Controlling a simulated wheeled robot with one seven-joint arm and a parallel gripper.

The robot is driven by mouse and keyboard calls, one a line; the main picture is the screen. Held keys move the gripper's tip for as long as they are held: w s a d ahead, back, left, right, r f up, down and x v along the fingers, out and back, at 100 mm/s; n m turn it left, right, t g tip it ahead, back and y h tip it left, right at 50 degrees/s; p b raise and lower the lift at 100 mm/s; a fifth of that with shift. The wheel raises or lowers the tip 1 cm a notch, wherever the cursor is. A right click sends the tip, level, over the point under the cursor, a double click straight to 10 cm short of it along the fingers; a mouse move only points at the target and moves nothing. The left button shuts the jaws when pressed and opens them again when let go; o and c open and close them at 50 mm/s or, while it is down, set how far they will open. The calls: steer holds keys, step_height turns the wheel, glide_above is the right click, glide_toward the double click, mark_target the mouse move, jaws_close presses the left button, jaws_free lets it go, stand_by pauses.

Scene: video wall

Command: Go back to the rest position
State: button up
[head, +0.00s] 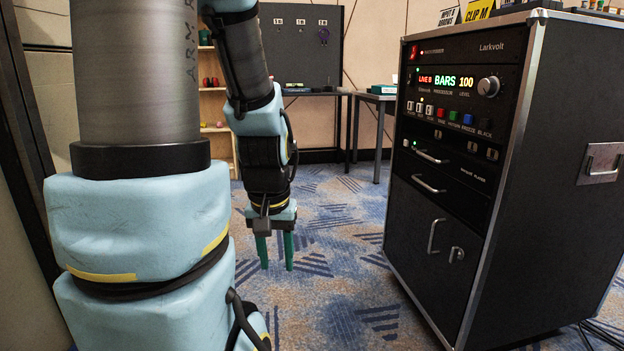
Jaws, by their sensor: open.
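My gripper (276,251) hangs pointing down in the head view, left of the middle, with two green fingers apart and nothing between them. It is above the blue patterned carpet and left of the black equipment rack, touching neither. My light-blue arm fills the left of the view and hides what is behind it.
The equipment rack (450,262) stands at right, with a lit panel reading BARS 100 (453,83), buttons, a knob and drawer handles. A grey table (380,97) and a dark board (301,47) are at the back. A wooden shelf (212,125) is partly hidden. Carpet (335,215) between is clear.

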step_height(320, 180, up, 35)
steer(key=p, duration=3.3)
steer(key=shift+p, duration=0.3)
steer(key=shift+w, duration=0.1)
steer(key=shift+c, duration=0.2)
